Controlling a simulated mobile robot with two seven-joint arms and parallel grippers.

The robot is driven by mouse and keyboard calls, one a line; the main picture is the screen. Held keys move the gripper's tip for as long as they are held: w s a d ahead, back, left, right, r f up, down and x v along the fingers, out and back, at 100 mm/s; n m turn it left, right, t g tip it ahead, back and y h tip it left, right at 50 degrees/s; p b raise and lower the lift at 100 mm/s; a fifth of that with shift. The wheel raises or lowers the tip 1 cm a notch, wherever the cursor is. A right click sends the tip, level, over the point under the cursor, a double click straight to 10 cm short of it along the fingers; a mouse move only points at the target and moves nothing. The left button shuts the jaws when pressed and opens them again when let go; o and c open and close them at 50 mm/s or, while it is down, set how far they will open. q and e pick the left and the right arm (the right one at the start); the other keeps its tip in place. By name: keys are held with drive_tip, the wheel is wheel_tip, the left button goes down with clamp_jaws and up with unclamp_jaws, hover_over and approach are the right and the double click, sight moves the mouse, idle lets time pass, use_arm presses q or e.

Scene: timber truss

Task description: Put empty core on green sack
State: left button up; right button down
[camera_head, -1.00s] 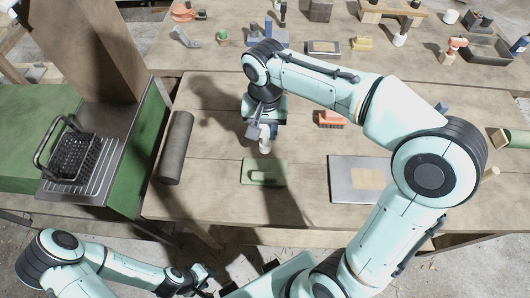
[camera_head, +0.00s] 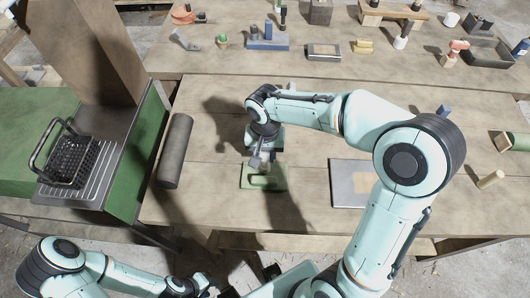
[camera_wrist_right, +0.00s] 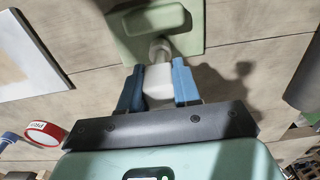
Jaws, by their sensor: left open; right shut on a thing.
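My right gripper (camera_head: 262,160) points down over the middle of the near table. In the right wrist view its blue fingers (camera_wrist_right: 156,76) are shut on a small white piece (camera_wrist_right: 158,90) with a rounded end; I cannot tell whether this is the empty core. Whether the white piece touches the pad is unclear. My left gripper (camera_head: 207,284) is open and empty at the bottom, off the table.
A dark grey roll (camera_head: 175,151) lies left of the pad, and a grey flat panel (camera_head: 343,184) lies right. A black wire basket (camera_head: 70,160) stands far left. A red-rimmed tape roll (camera_wrist_right: 45,133) shows in the wrist view. Tools line the far table.

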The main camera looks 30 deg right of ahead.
drive_tip(key=shift+f, duration=0.15)
drive_tip(key=c, duration=0.8)
unclamp_jaws()
use_arm(q)
drive_tip(key=shift+s+f, duration=0.1)
use_arm(e)
drive_tip(key=shift+r, duration=0.45)
wheel_tip(320, 180, up, 11)
drive_tip(key=shift+f+p, duration=0.2)
drive_tip(key=shift+p, duration=0.55)
drive_tip(key=shift+r, duration=0.45)
use_arm(q)
drive_tip(key=shift+w+r, duration=0.9)
drive_tip(key=shift+r, duration=0.2)
